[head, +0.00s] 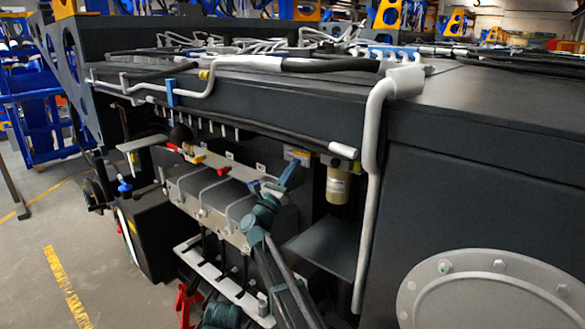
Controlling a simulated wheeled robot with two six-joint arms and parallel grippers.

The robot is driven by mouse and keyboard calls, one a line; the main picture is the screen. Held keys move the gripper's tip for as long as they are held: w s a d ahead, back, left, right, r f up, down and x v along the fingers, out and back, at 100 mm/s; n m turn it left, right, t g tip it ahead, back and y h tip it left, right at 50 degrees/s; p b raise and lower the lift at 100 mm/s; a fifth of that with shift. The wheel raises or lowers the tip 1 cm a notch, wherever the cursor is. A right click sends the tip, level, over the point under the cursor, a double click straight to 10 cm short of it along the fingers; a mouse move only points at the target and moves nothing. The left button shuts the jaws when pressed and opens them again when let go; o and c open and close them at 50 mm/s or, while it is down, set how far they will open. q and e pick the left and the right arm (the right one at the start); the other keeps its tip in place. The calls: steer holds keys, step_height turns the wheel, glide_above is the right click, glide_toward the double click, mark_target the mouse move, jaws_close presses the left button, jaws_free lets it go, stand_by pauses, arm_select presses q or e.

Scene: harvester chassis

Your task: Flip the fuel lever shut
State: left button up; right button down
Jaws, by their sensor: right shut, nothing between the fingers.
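A row of small levers sits on a grey valve panel (215,200) in the recess of the dark chassis. I cannot tell which one is the fuel lever. My right gripper (291,168) is shut and empty. It is at the right end of the panel, just right of the blue handle in the picture; whether they touch is unclear. My right arm hides the panel's lower right part. My left gripper is not in view.
A white bent pipe (371,150) runs down the chassis right of my gripper. A filter canister (338,185) hangs beside it above a dark shelf (328,243). A black rod with a white end (343,150) crosses above the panel. Open floor (30,260) lies left.

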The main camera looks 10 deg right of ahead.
steer(key=w+f+b+v, duration=0.1)
steer(key=b+v, duration=0.6)
steer(key=v, duration=0.5)
steer(key=shift+d+f+b, duration=0.3)
steer(key=shift+f, duration=0.15)
steer(key=shift+s+a, duration=0.1)
steer(key=shift+s, duration=0.05)
